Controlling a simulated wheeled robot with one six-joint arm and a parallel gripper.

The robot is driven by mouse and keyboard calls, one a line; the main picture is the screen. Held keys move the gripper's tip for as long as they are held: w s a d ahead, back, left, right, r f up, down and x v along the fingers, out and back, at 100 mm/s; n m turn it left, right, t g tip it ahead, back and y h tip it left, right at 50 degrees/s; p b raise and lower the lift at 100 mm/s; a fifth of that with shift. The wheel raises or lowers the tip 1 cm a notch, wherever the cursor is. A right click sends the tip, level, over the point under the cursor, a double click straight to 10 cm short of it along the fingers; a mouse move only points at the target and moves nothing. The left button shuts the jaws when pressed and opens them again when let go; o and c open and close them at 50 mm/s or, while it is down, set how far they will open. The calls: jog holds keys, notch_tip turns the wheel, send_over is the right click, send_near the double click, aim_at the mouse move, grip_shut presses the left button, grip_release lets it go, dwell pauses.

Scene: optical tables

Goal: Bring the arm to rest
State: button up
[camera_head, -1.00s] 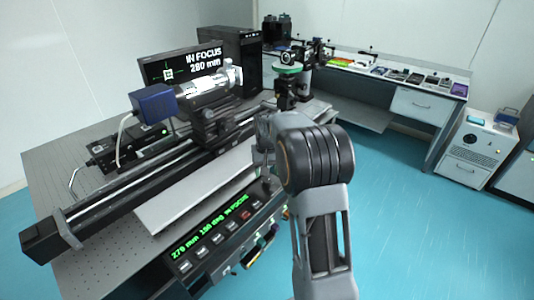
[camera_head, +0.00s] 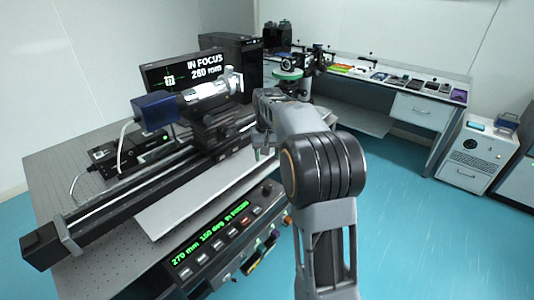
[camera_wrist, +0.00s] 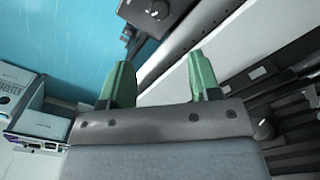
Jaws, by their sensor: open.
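My arm rises in front of the optical table (camera_head: 60,160) in the head view, its wrist part bent over the table's right side. My gripper shows in the wrist view (camera_wrist: 160,80) as two green fingers spread apart, with nothing between them. In the head view its fingertips (camera_head: 263,154) hang small and partly hidden over the table's right edge, above the button panel (camera_head: 220,240). The long black rail (camera_head: 120,205) with the blue camera (camera_head: 155,108) and silver lens (camera_head: 205,92) stands to the left of the gripper.
A monitor (camera_head: 180,72) reading "IN FOCUS 280 mm" and a black computer tower (camera_head: 232,58) stand behind the rail. A side bench (camera_head: 420,110) with small items runs along the back right. A white cabinet (camera_head: 480,155) stands further right. Open blue floor (camera_head: 420,230) lies right of my arm.

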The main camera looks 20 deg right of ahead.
jog(key=shift+w, duration=0.1)
jog(key=s+a+n+t, duration=0.1)
jog(key=s+a, duration=0.2)
jog(key=s, duration=0.4)
jog(key=s+a+n+t+p, duration=0.1)
jog(key=s+a, duration=0.3)
jog(key=s, duration=0.4)
jog(key=s+a+f+n+t+p, duration=0.1)
jog(key=s+a, duration=0.2)
jog(key=s, duration=0.4)
jog(key=shift+s+a+n+t, duration=0.2)
jog(key=shift+a+n+t, duration=0.1)
jog(key=shift+a+n, duration=0.1)
dwell(0.7)
